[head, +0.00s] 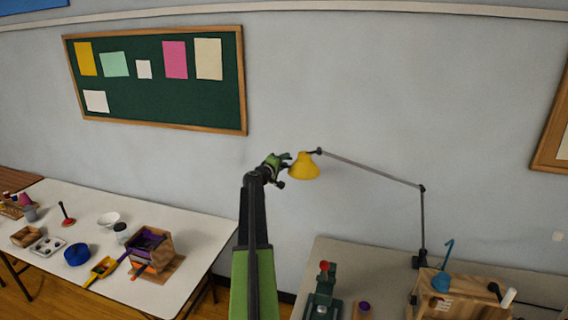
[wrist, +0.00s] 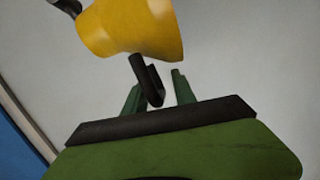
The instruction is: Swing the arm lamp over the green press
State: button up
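The arm lamp has a yellow shade (head: 304,167) on a thin grey jointed arm (head: 370,167). The shade hangs in front of the wall, up and slightly left of the green press (head: 323,297). The press has a red knob and stands on the right table's left part. My gripper (head: 285,167) is at the left side of the shade. In the wrist view the shade (wrist: 135,28) fills the top, and a dark handle (wrist: 147,80) sticks down from it. My gripper's green fingers (wrist: 158,96) stand apart with the handle's end between them, nearer the left finger; a gap shows on the right.
The lamp's post stands at the back of the right table (head: 345,253). A wooden box (head: 460,300) with tools is to its right, and a small purple-topped item (head: 363,309) is beside the press. The left white table (head: 185,230) holds several craft items.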

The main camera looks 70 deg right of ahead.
jog(key=shift+d, duration=0.15)
jog(key=c, duration=0.6)
grip_shut()
jog(key=shift+a, duration=0.2)
dwell(0.5)
